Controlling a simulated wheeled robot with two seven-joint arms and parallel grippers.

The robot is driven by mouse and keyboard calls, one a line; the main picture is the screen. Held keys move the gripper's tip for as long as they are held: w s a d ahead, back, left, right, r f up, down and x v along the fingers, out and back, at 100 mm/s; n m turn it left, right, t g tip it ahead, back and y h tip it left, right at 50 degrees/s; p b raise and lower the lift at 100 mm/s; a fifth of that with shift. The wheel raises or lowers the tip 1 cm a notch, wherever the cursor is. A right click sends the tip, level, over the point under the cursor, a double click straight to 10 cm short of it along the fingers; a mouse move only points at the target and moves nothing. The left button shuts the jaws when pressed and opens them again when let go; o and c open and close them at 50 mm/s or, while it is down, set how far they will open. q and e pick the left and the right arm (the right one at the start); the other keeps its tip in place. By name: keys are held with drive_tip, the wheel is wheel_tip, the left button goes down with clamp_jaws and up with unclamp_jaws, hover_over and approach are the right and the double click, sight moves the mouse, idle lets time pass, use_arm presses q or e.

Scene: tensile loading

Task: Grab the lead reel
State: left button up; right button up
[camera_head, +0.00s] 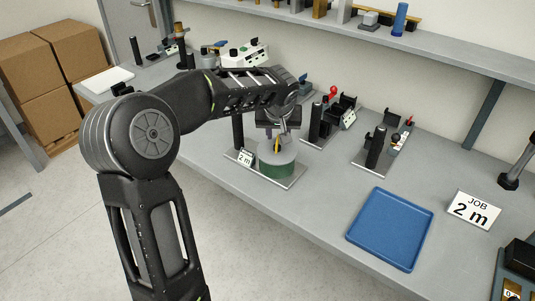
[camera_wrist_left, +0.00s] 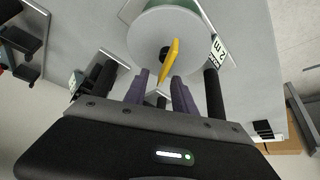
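The lead reel (camera_head: 277,166) is a green drum with a pale grey round top, standing on a plate on the bench beside a "2 m" card. A yellow piece stands up from its top. In the left wrist view the reel's pale disc (camera_wrist_left: 146,38) fills the top middle, with the yellow piece (camera_wrist_left: 170,60) slanting toward the fingers. My left gripper (camera_head: 279,133) is just above the reel. In the left wrist view its two fingers (camera_wrist_left: 159,76) are apart, with the lower end of the yellow piece appearing between them. I see no grip on it. My right gripper is out of view.
Similar stands with black posts (camera_head: 377,150) are to the right of the reel. A shelf (camera_head: 440,50) runs above the bench. Cardboard boxes (camera_head: 60,60) stand at far left.

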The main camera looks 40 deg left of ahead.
use_arm(q)
drive_tip(key=shift+w+a+f, duration=0.1)
drive_tip(key=shift+w+f, duration=0.05)
drive_tip(key=shift+f, duration=0.15)
idle(0.4)
clamp_jaws()
drive_tip(key=shift+r, duration=0.15)
idle(1.1)
